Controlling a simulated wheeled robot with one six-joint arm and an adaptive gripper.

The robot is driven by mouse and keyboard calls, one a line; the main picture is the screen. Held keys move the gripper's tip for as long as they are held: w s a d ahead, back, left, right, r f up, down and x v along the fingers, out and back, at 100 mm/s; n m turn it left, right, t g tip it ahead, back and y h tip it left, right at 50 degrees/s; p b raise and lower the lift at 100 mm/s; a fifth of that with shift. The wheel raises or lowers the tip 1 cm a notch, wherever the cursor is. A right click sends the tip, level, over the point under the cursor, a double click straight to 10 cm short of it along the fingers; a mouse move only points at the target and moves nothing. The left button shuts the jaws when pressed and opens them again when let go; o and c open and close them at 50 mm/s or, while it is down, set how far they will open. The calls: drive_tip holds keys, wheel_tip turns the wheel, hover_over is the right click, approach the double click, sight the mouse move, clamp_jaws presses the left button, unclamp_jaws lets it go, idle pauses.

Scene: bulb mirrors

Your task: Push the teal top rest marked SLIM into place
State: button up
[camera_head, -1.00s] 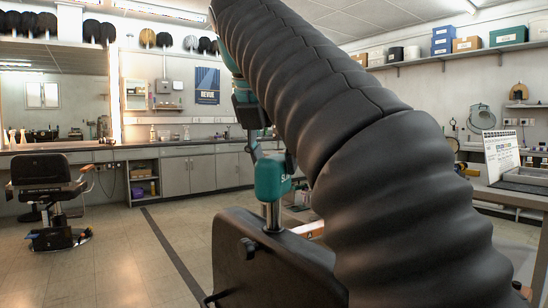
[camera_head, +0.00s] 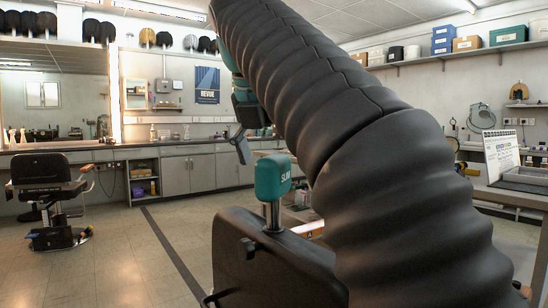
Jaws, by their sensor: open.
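The post rises from the top edge of a black padded backrest (camera_head: 262,258). My gripper (camera_head: 243,150) is above and left of the rest in the picture, apart from it. One dark finger shows pointing down; the rest of the gripper is partly hidden behind my black-sleeved arm. The gripper is open and I see nothing in it.
A black barber chair (camera_head: 48,195) stands at the left on open tiled floor. Grey cabinets (camera_head: 190,172) line the back wall. A bench with a calendar (camera_head: 500,152) is at the right. My sleeved arm blocks the middle of the view.

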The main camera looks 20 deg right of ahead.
drive_tip(key=shift+p+v, duration=3)
drive_tip(key=shift+p, duration=0.05)
